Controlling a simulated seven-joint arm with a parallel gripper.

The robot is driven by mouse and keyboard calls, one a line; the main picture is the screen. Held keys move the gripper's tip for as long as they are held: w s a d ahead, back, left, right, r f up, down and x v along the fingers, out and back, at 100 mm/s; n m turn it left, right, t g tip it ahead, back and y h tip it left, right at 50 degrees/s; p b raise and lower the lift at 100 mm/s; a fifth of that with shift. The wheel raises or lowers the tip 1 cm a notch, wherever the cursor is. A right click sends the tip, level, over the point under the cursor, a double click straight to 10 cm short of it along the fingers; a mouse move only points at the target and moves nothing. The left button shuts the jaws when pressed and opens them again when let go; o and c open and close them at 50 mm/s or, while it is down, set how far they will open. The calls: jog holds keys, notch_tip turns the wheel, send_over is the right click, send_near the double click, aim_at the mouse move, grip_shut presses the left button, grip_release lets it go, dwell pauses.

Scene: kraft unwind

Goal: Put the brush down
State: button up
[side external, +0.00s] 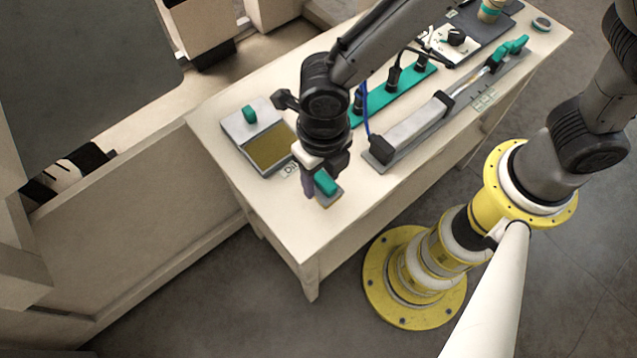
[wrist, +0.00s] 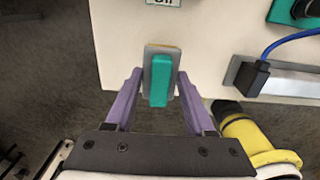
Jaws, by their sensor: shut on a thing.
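The brush is a small grey block with a teal grip on top; it shows in the side view (side external: 326,182) and in the wrist view (wrist: 160,82). My gripper (wrist: 160,76) has its two purple fingers on either side of the brush, shut on it. In the side view my gripper (side external: 315,184) is over the near part of the cream table (side external: 305,227), and my wrist hides part of the brush's surroundings. I cannot tell whether the brush's underside touches the tabletop or hangs just above it.
A grey tray (side external: 239,127) with an olive pad (side external: 270,146) and a teal knob (side external: 249,114) lies left of my wrist. A teal strip (side external: 378,102) with black plugs and a long grey device (side external: 412,124) lie to the right. The table's near end is clear.

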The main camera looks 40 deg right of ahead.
aim_at(319, 189)
jog(key=shift+w+a+f, duration=0.1)
jog(key=shift+a+f, duration=0.05)
jog(key=shift+f, duration=1.7)
jog(key=o, duration=1.2)
jog(key=shift+f, duration=0.15)
notch_tip(319, 189, up, 12)
jog(key=shift+r, duration=0.25)
